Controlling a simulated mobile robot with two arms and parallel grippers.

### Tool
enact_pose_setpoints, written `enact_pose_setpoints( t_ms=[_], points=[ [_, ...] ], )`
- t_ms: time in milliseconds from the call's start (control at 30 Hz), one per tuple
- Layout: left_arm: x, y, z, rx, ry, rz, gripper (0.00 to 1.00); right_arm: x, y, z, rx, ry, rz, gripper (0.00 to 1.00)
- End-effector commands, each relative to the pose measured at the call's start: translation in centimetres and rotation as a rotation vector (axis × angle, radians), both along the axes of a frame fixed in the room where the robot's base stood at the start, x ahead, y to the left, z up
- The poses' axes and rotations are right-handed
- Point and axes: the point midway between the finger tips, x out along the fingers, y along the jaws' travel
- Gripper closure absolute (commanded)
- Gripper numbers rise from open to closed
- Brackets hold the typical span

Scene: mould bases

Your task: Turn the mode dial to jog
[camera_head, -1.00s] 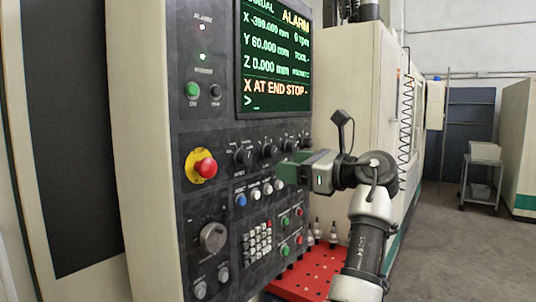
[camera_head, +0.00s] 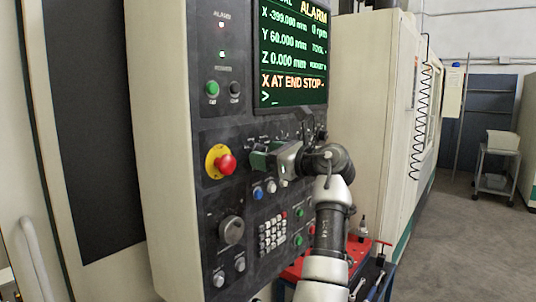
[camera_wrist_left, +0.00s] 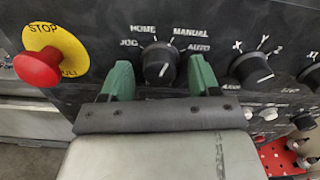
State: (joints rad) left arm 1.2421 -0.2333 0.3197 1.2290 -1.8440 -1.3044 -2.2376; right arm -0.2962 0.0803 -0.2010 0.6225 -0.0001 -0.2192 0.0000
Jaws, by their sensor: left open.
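The mode dial (camera_wrist_left: 158,63) is a round black knob with JOG, HOME, MANUAL and AUTO printed around it in the left wrist view. A white mark shows on its face, but I cannot tell for sure which label it points at. My left gripper (camera_head: 260,158) is open at the control panel in the head view. Its green fingers stand on either side of the dial in the left wrist view, with a gap visible on each side. In the head view the gripper largely hides the dial. My right gripper is not in view.
A red emergency stop button (camera_wrist_left: 37,68) on a yellow plate sits left of the dial. An axis dial (camera_wrist_left: 251,68) is to its right. Push buttons (camera_head: 258,193) lie below. The screen (camera_head: 291,55) reads ALARM and X AT END STOP. A red-topped cart (camera_head: 355,252) stands lower right.

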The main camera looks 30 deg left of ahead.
Motion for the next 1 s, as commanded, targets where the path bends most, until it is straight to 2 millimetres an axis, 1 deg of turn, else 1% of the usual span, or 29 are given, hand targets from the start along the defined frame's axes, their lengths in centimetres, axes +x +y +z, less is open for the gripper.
enact_pose_setpoints(
  t_ms=[33, 300, 367, 667, 867, 1000],
  points=[
    [0.00, 0.00, -0.02, 0.000, 0.000, 0.000, 0.38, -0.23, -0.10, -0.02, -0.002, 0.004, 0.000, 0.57],
    [0.00, -0.02, -0.01, 0.000, 0.000, 0.000, 0.80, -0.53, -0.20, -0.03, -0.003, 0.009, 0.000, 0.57],
    [0.00, -0.02, 0.00, 0.000, 0.000, 0.000, 0.88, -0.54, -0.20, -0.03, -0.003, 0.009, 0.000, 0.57],
    [0.00, 0.01, 0.05, -0.003, -0.039, 0.001, 0.88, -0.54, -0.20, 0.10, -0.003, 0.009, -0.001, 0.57],
    [0.03, 0.06, 0.11, -0.010, -0.146, 0.002, 0.88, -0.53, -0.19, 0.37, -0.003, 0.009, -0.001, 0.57],
    [0.03, 0.06, 0.09, -0.019, -0.260, 0.003, 0.88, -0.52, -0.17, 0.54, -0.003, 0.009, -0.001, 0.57]
  ],
)
